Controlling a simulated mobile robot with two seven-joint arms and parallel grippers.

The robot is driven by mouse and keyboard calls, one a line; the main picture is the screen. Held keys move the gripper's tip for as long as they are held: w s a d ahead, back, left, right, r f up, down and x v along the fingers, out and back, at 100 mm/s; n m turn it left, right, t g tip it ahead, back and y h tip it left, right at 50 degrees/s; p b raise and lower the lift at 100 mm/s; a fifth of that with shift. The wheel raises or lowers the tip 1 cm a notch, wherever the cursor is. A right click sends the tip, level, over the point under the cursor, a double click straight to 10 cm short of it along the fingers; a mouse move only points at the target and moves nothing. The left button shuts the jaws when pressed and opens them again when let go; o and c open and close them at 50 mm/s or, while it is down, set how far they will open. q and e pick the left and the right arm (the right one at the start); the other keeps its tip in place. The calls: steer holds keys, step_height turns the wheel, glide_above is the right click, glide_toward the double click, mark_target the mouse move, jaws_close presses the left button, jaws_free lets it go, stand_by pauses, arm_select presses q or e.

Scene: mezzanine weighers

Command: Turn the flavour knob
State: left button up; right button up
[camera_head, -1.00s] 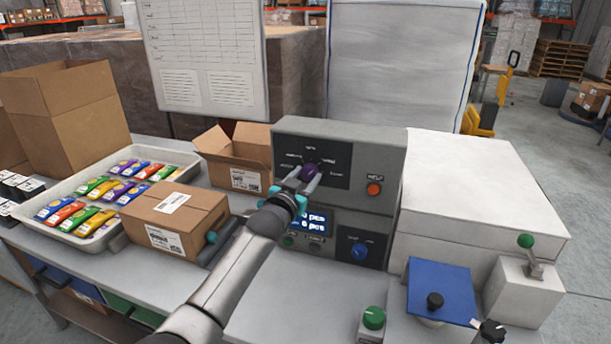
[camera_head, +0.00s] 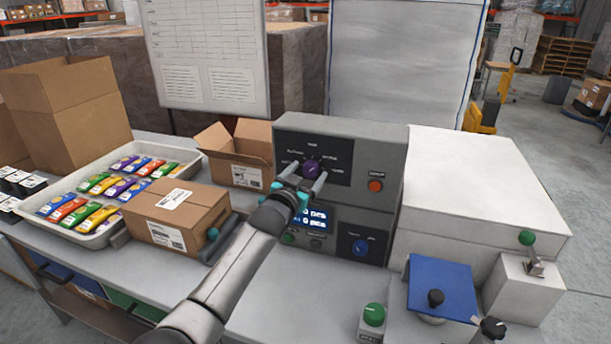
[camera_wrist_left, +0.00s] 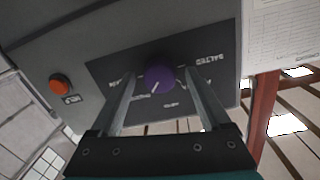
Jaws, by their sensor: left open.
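The flavour knob (camera_head: 311,168) is a round purple knob on the dark upper panel of a grey control box (camera_head: 391,152). Printed labels surround it. In the left wrist view the purple knob (camera_wrist_left: 159,79) carries a white pointer line, and one label reads "SALTED". My left gripper (camera_head: 305,180) is in front of the knob with its fingers apart. In the wrist view the left gripper (camera_wrist_left: 164,100) has one finger on each side of the knob, with gaps showing, so it is not gripping it. My right gripper is in neither view.
An orange button (camera_head: 376,186) is right of the knob. Below are a lit display (camera_head: 318,217) and a blue knob (camera_head: 360,246). A closed carton (camera_head: 176,217) and a tray of coloured packets (camera_head: 72,236) stand left. A white box (camera_head: 478,190) stands right.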

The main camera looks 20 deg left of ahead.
arm_select(q)
steer(key=shift+s, duration=0.1)
steer(key=shift+s, duration=0.55)
steer(key=s+a+p, duration=0.1)
steer(key=s, duration=1.3)
steer(key=shift+r, duration=0.35)
